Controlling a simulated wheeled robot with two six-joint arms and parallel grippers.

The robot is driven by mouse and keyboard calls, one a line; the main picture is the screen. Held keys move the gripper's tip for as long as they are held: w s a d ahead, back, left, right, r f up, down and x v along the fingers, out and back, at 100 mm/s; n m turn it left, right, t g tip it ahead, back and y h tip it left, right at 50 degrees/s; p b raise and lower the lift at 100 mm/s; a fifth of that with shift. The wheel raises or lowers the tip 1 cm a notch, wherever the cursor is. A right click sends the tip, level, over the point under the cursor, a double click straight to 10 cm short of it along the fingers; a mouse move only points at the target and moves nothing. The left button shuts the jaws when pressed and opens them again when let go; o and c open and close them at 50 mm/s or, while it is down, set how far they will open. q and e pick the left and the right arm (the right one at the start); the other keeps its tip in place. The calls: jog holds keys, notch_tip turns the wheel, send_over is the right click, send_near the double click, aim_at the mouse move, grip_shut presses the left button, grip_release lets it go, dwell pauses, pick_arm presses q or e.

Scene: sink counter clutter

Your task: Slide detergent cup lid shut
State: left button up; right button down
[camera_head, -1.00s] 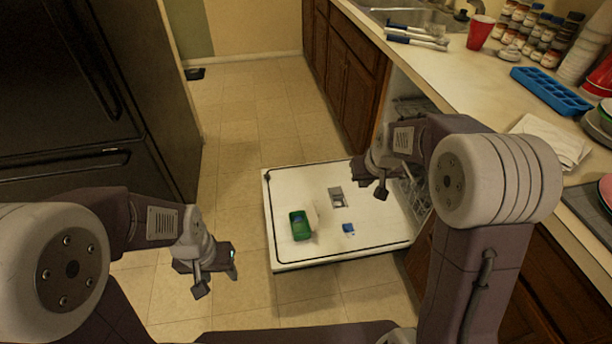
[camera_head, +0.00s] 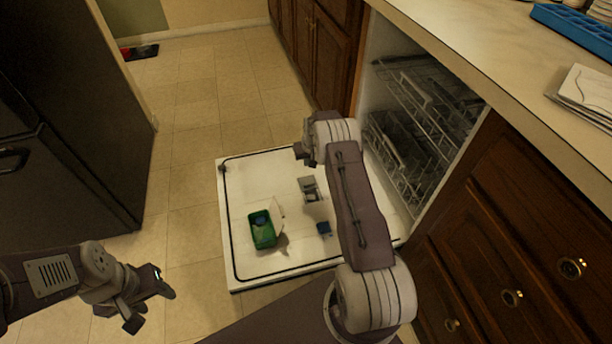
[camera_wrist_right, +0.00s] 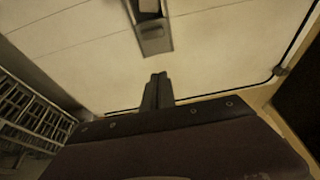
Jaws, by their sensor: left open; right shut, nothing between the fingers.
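The grey detergent cup (camera_head: 309,189) is set in the inner face of the open dishwasher door (camera_head: 245,180). In the right wrist view the cup (camera_wrist_right: 153,36) is at the top, just beyond my fingertips, with a lighter and a darker part. I cannot tell clearly how far its lid is slid. My right gripper (camera_head: 301,151) is above the door, on the far side of the cup in the head view. In the right wrist view the right gripper (camera_wrist_right: 158,77) is shut and empty, apart from the cup. My left gripper (camera_head: 152,302) is open and empty, left of the door.
Wooden cabinets (camera_head: 510,240) flank the dishwasher.

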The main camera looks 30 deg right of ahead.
aim_at(307, 181)
jog(key=b+x, duration=0.7)
jog(key=x, duration=0.3)
jog(key=shift+s+f+b, duration=0.1)
jog(key=shift+f+b, duration=0.1)
jog(key=shift+b, duration=0.2)
jog(key=shift+s+r+p, duration=0.15)
jog(key=shift+r+p, duration=0.2)
jog(key=shift+s+a+r, duration=0.1)
jog(key=shift+s+a, duration=0.05)
jog(key=shift+s, duration=0.35)
jog(key=shift+s+a, duration=0.15)
jog(key=shift+s, duration=0.5)
jog(key=shift+s+a, duration=0.15)
jog(key=shift+s, duration=0.5)
